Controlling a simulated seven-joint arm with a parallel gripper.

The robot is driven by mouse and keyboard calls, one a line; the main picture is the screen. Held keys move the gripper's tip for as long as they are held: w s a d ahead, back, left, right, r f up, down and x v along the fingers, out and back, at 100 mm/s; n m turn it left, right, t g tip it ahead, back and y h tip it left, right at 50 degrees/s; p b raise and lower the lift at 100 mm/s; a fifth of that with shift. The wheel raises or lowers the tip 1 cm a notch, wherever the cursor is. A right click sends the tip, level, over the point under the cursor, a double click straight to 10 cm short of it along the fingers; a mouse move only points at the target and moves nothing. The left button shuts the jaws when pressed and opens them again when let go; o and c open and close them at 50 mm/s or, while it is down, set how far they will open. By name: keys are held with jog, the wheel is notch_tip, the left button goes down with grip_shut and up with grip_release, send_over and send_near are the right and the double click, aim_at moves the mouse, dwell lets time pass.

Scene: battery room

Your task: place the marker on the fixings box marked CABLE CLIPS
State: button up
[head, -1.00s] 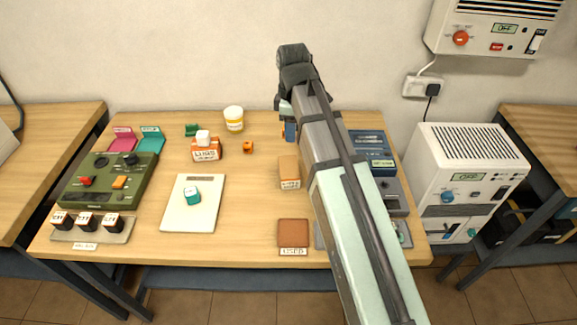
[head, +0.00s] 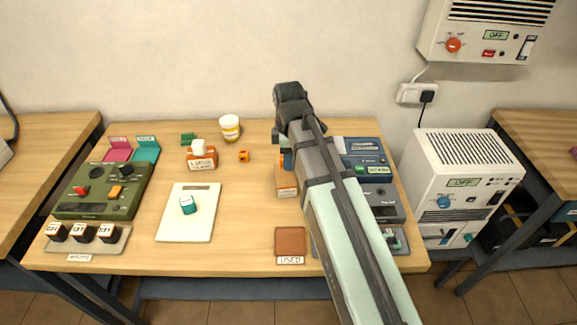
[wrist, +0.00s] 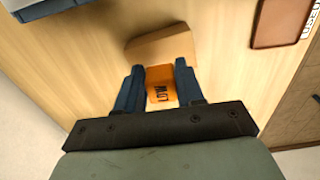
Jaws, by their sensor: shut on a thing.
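My gripper (head: 286,160) is at the back middle of the bench, pointing down, with its blue fingers partly hidden by my arm. In the wrist view my gripper (wrist: 160,88) is shut on an orange block lettered LOW (wrist: 160,86), which I take as the marker. A tan and orange box (head: 287,184) stands just in front of the fingers; its label is too small to read. Its tan top (wrist: 162,46) shows just beyond the marker in the wrist view. I cannot tell whether marker and box touch.
An orange and white box (head: 203,162), seemingly labelled LUGS, carries a white block. A small orange piece (head: 244,156), a yellow-banded tub (head: 230,128), a brown USED pad (head: 290,241) and a white pad (head: 175,225) lie around. Grey-blue devices (head: 365,150) stand right.

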jog(key=shift+f, duration=1.8)
jog(key=shift+f, duration=0.1)
jog(key=o, duration=1)
jog(key=shift+r, duration=6.1)
